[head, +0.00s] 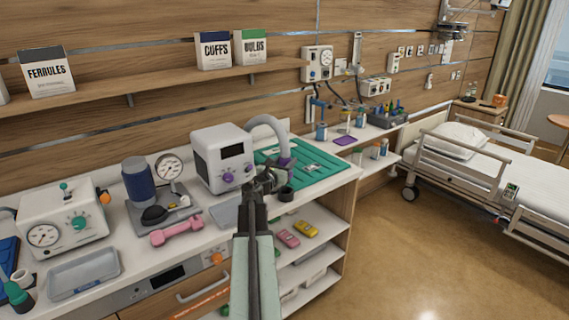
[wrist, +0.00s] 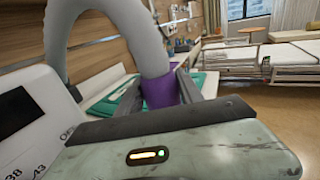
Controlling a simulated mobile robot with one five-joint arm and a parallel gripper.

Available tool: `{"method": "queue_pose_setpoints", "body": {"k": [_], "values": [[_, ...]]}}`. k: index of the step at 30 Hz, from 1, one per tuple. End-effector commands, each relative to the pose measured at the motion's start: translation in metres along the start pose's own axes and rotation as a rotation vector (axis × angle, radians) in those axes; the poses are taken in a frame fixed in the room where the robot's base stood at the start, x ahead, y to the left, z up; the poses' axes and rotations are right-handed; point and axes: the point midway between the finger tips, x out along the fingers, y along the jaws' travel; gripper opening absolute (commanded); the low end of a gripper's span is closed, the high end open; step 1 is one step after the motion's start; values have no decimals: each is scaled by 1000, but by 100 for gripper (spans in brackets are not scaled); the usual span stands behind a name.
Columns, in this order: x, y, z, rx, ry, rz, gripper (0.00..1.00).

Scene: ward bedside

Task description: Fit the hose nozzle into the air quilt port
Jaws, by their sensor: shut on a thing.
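The grey hose (head: 268,124) arches from behind the white blower unit (head: 207,150). Its purple nozzle (wrist: 160,93) is between the jaws of my gripper (wrist: 158,96), which is shut on it. In the head view my gripper (head: 271,178) is above the front edge of the counter, right of the unit, and partly hides the nozzle. The green air quilt (head: 318,167) lies flat on the counter behind and right of my gripper. A dark ring (head: 286,194) shows just below my gripper; I cannot tell whether it is the quilt's port. The nozzle's lower end is hidden in the wrist view.
Open shelves (head: 315,250) lie below the counter's right end. A bed (head: 490,165) stands right, with clear floor before it.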

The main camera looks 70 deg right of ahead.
Motion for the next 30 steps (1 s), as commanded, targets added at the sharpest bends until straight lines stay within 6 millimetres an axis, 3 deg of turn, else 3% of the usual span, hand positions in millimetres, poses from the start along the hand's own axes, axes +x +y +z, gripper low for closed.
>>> {"method": "queue_pose_setpoints", "body": {"k": [8,30], "values": [[2,3,-1,0,0,0,5],[31,56,-1,0,0,0,5]]}}
